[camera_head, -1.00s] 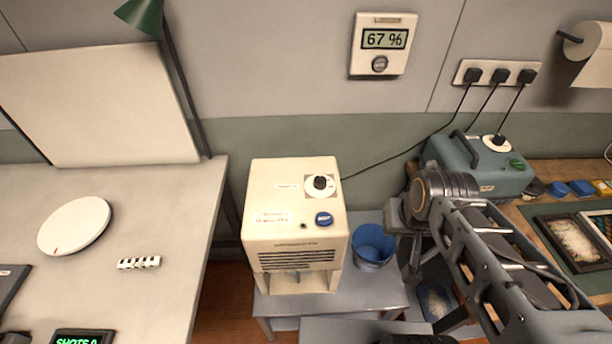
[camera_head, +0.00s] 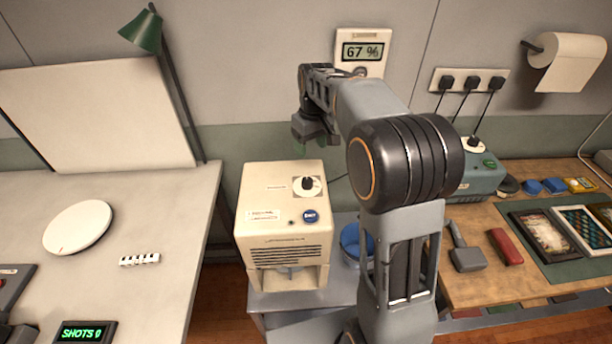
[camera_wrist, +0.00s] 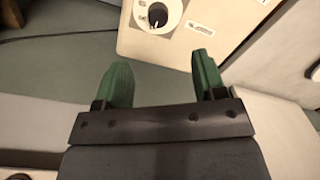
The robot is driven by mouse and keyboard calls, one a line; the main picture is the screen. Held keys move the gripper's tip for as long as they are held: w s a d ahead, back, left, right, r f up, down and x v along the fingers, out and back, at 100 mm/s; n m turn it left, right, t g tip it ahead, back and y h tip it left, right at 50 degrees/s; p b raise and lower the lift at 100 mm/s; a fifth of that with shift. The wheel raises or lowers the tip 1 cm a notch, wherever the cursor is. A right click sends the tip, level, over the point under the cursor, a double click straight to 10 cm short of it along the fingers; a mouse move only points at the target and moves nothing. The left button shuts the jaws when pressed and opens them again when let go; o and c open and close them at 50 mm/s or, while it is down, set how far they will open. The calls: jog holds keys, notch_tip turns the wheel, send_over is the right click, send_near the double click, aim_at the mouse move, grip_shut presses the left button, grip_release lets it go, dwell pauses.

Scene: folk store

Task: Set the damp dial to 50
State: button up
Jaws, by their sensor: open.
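A cream box-shaped machine (camera_head: 284,215) stands on a low grey table. A black dial knob (camera_head: 307,183) sits on a white disc on its upper face, above a blue button (camera_head: 310,216). The dial also shows at the top edge of the wrist view (camera_wrist: 158,14). Its markings are too small to read. My gripper (camera_head: 304,146) is above and behind the machine's top, apart from the dial. In the wrist view its two green fingers (camera_wrist: 163,76) are spread, with nothing between them. A wall display (camera_head: 363,52) reads 67 %; my arm partly covers its lower part.
A blue bucket (camera_head: 349,240) stands right of the machine, partly behind my arm. A blue-grey box (camera_head: 484,181) with its own dial sits on the wooden bench at right. A pale table (camera_head: 150,225) with a white disc is at left. A green lamp (camera_head: 141,31) stands behind it.

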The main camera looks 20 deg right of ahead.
aim_at(307, 180)
jog(key=shift+n, duration=0.3)
jog(key=f, duration=0.4)
jog(key=w+f+p, duration=0.1)
jog(key=f, duration=0.4)
jog(key=w+f, duration=0.1)
jog(key=f, duration=0.4)
jog(key=shift+a+f, duration=0.25)
jog(key=shift+c, duration=0.2)
jog(key=c, duration=0.9)
